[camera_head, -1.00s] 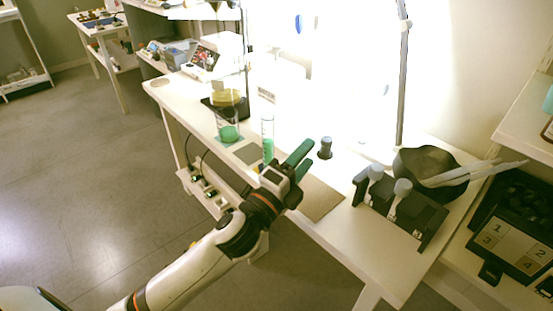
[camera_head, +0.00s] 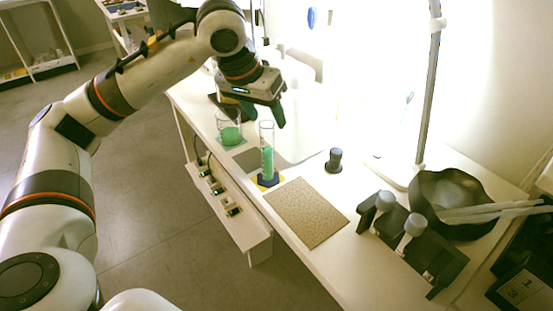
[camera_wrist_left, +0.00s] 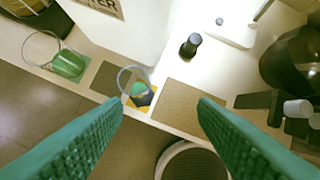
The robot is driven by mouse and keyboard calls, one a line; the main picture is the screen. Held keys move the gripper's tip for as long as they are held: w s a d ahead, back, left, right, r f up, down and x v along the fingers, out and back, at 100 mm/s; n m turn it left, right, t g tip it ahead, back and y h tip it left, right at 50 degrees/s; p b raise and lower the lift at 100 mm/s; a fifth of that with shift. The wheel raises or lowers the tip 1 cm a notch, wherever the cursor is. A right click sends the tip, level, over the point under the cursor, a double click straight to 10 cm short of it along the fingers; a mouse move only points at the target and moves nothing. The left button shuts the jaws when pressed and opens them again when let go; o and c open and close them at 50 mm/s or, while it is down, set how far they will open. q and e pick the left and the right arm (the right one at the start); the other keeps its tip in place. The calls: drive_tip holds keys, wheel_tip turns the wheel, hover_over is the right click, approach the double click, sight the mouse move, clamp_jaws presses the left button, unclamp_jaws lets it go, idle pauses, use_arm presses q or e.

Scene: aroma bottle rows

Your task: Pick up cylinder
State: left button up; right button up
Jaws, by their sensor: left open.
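The cylinder (camera_head: 267,151) is a tall clear tube with green liquid. It stands upright on the white table on a blue base over a yellow patch. In the left wrist view I look down on the cylinder (camera_wrist_left: 137,84), just past the left finger's tip. My left gripper (camera_head: 264,108) points down, open and empty, close above the cylinder's top. Its green ridged fingers (camera_wrist_left: 162,106) are spread wide in the wrist view, with the cylinder left of the middle between them. My right gripper is not in view.
A beaker of green liquid (camera_head: 230,134) stands left of the cylinder. A brown textured mat (camera_head: 307,212) lies to the right. A small dark bottle (camera_head: 334,160), a black rack (camera_head: 412,243) and a black bowl (camera_head: 425,190) stand farther right.

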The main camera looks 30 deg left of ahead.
sight(263, 128)
use_arm(q)
drive_tip(key=shift+y, duration=0.5)
drive_tip(key=w+f, duration=0.1)
drive_tip(key=f, duration=0.1)
drive_tip(key=a+f, duration=0.1)
drive_tip(key=f, duration=0.1)
drive_tip(key=w+a+f+b, duration=0.1)
drive_tip(key=shift+w+a+f, duration=0.1)
drive_tip(key=shift+w+f, duration=0.2)
drive_tip(key=shift+f, duration=0.1)
drive_tip(key=x, duration=0.4)
drive_tip(key=shift+w+a+f, duration=0.1)
drive_tip(key=shift+w+f, duration=0.1)
drive_tip(key=shift+f, duration=0.1)
clamp_jaws()
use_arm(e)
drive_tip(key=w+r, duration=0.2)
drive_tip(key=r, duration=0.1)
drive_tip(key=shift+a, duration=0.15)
